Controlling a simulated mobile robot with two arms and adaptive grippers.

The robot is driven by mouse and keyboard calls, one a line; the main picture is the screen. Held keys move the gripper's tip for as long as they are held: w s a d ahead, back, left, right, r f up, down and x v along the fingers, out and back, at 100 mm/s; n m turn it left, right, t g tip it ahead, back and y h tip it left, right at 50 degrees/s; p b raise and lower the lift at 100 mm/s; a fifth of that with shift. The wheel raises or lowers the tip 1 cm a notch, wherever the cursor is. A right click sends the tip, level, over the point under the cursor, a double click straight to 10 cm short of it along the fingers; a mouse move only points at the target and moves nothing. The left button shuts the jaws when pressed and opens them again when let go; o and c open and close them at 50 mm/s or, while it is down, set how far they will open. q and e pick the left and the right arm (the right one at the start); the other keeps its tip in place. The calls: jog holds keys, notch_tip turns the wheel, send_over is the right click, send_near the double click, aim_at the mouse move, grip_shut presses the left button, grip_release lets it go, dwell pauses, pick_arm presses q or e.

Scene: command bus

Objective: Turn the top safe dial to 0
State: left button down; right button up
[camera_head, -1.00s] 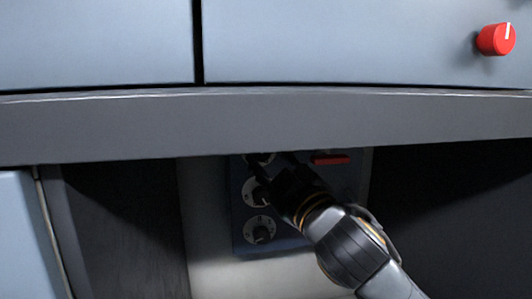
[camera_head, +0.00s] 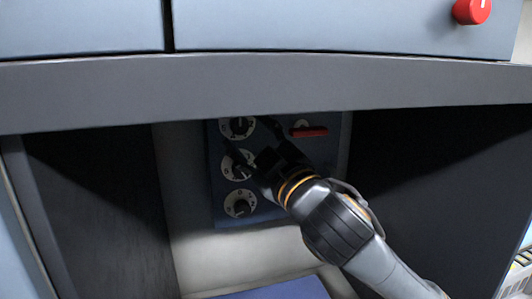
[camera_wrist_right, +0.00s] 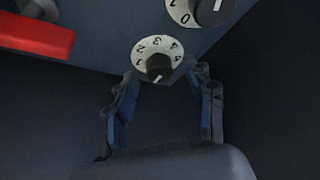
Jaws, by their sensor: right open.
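The blue safe panel (camera_head: 222,190) sits in the recess under the counter and carries three round dials in a column. The top dial (camera_head: 238,127) has a black knob on a white numbered ring. The middle dial (camera_head: 229,165) and bottom dial (camera_head: 240,204) sit below it. My right gripper (camera_head: 247,135) is open, with its dark fingers close to the top dial. In the right wrist view, the top dial (camera_wrist_right: 158,58) appears between the tips of my right gripper (camera_wrist_right: 163,82), and no grip shows. Its exact setting is unclear. My left gripper is not in view.
A red handle (camera_head: 309,132) is on the panel right of the top dial; it also shows in the wrist view (camera_wrist_right: 36,36). The counter edge (camera_head: 300,85) overhangs closely above. A red knob (camera_head: 471,11) is on the upper cabinet. The dark recess left of the panel is clear.

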jog(key=v, duration=1)
jog(key=shift+s, duration=0.2)
jog(key=shift+d+f, duration=0.1)
jog(key=shift+d, duration=0.05)
